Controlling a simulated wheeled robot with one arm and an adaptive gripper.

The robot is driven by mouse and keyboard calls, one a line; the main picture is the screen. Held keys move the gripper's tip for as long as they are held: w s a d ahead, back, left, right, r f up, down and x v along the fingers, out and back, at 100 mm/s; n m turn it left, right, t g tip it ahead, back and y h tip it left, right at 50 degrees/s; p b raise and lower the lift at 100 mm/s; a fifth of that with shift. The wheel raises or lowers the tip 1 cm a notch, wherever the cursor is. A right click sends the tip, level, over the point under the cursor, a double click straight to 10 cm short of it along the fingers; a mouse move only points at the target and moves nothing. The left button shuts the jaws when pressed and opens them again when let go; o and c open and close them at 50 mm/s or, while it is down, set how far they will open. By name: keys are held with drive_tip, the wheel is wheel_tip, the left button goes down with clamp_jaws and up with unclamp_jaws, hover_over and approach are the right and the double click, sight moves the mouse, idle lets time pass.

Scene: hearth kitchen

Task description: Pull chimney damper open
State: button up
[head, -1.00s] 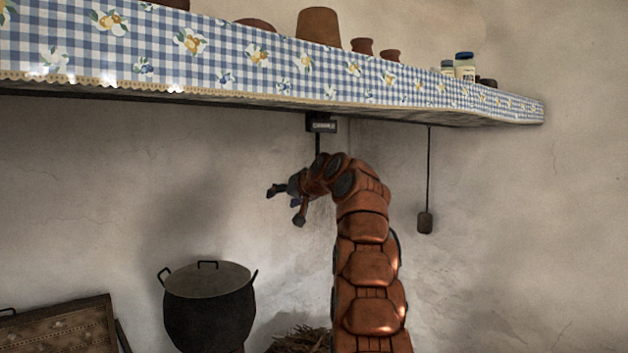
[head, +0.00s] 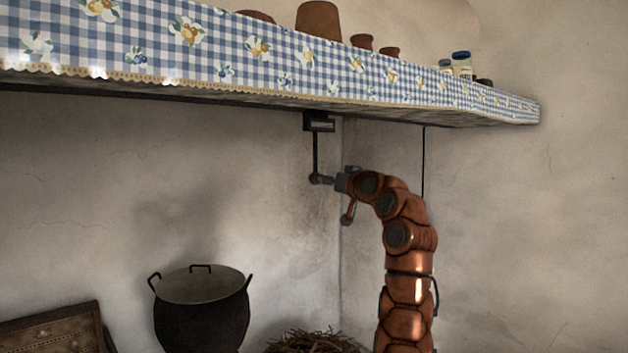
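A dark metal bracket (head: 319,122) with a small pale plate sits under the mantel shelf. A thin black rod (head: 316,152), seemingly the damper pull, hangs down from it. My gripper (head: 332,199) is at the rod's lower end, with its fingers spread apart. The upper finger reaches left and overlaps the rod's end; I cannot tell if they touch. The lower finger points down and left, clear of the rod. Nothing shows held between the fingers.
The shelf (head: 250,65) with a checked cloth runs above my arm, carrying pots and jars. A second thin cord (head: 423,160) hangs to the right, its lower end hidden behind my arm. A black pot (head: 202,318) stands lower left, beside a twig bundle (head: 315,342).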

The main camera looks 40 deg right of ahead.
drive_tip(key=p+x, duration=0.3)
drive_tip(key=x, duration=0.3)
drive_tip(key=shift+w+r, duration=0.15)
drive_tip(key=shift+w+d, duration=0.2)
drive_tip(key=shift+w, duration=0.35)
drive_tip(key=shift+c, duration=0.2)
clamp_jaws()
